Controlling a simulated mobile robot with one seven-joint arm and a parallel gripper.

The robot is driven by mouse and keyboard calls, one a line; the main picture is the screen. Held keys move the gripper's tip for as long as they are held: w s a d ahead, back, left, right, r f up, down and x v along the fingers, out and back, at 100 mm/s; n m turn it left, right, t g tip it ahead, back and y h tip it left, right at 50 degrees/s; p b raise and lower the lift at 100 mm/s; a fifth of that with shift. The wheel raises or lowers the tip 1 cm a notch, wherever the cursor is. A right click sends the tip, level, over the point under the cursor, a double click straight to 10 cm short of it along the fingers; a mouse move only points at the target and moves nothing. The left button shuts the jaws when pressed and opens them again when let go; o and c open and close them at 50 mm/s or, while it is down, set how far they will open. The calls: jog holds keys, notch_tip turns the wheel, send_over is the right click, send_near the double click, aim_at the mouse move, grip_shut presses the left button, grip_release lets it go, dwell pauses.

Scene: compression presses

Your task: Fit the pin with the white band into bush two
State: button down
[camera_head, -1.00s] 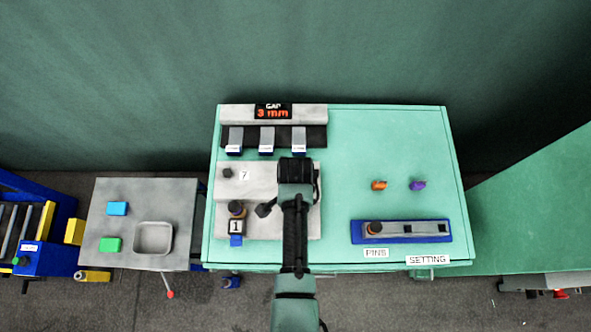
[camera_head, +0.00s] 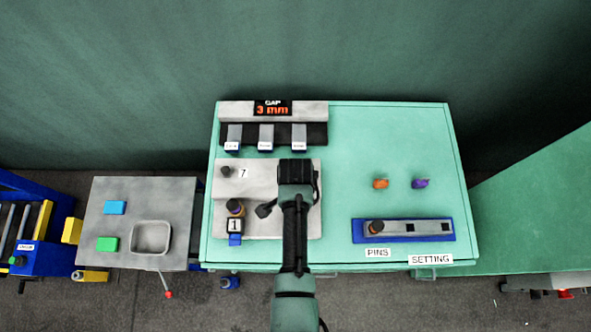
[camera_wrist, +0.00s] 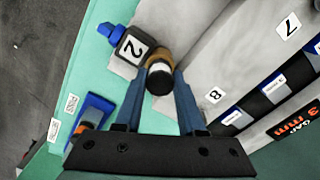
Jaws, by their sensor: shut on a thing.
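My gripper (camera_wrist: 160,88) is shut on a dark pin (camera_wrist: 159,82) in the wrist view. A pale band shows around the pin at its far side. Bush two (camera_wrist: 158,55), a brown ring beside the block labelled 2 (camera_wrist: 133,49), lies directly beyond the pin and lines up with it in this view. I cannot tell how far the pin is inside the bush or whether it is above it. In the head view my arm and wrist (camera_head: 298,182) hide the pin and bush two.
Bush one (camera_head: 235,207) stands left on the grey block by label 1. A blue pin rack (camera_head: 404,238) at the right holds one dark pin (camera_head: 375,227) and has empty square holes. Orange (camera_head: 380,183) and purple (camera_head: 419,183) pieces lie behind it. The gap display (camera_head: 273,108) reads 3 mm.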

jog(key=shift+f, duration=0.25)
jog(key=shift+c, duration=2.1)
grip_release()
jog(key=shift+r, duration=0.1)
notch_tip(320, 180, up, 13)
jog(key=b, duration=0.1)
jog(key=shift+b, duration=0.3)
